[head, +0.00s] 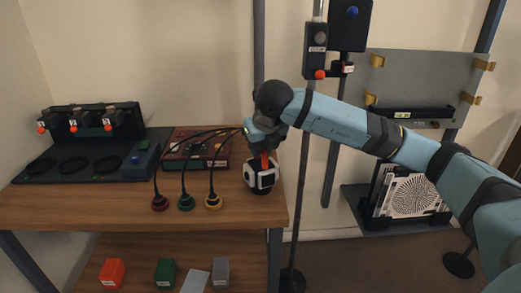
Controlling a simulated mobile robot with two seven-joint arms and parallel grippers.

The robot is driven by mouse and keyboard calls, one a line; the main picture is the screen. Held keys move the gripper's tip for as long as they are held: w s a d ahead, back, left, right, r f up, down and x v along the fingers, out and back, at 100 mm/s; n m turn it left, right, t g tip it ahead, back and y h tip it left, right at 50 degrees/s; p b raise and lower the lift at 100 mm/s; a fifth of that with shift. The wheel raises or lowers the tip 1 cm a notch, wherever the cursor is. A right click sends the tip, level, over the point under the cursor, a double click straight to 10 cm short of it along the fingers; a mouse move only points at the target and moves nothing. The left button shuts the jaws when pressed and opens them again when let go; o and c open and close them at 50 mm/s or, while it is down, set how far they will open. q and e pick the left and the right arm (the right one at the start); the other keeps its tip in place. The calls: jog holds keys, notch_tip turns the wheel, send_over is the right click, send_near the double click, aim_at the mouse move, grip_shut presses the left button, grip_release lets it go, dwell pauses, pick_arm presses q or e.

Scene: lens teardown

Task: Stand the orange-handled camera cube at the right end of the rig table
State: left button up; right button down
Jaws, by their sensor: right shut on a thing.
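The camera cube (261,179) is black and white with an orange handle (265,160) on top. It is upright at the right end of the wooden rig table (120,207), close to the table's right edge. My right gripper (265,150) comes down from above and is shut on the orange handle. The cube's dark base appears to touch the tabletop, though I cannot be sure of the contact. My left gripper is not in view.
Red, green and yellow cable plugs (186,202) stand left of the cube, wired to a reddish box (195,148). A black rig (93,155) stands at the left. Several blocks (165,272) lie on the lower shelf. A thin pole (300,180) rises just right of the table.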

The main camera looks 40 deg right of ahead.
jog(key=c, duration=1.5)
grip_release()
jog(key=shift+f, duration=0.1)
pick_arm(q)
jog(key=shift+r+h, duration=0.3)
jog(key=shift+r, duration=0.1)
pick_arm(e)
jog(key=o, duration=0.4)
jog(key=shift+o, duration=0.2)
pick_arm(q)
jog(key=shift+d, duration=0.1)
pick_arm(e)
jog(key=shift+r, duration=0.2)
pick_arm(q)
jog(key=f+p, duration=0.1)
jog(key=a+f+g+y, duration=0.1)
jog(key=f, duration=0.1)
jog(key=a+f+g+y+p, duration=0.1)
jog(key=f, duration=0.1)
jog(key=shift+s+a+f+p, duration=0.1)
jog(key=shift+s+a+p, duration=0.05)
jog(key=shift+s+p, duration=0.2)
pick_arm(e)
jog(key=v, duration=1.2)
jog(key=shift+a+f, duration=0.1)
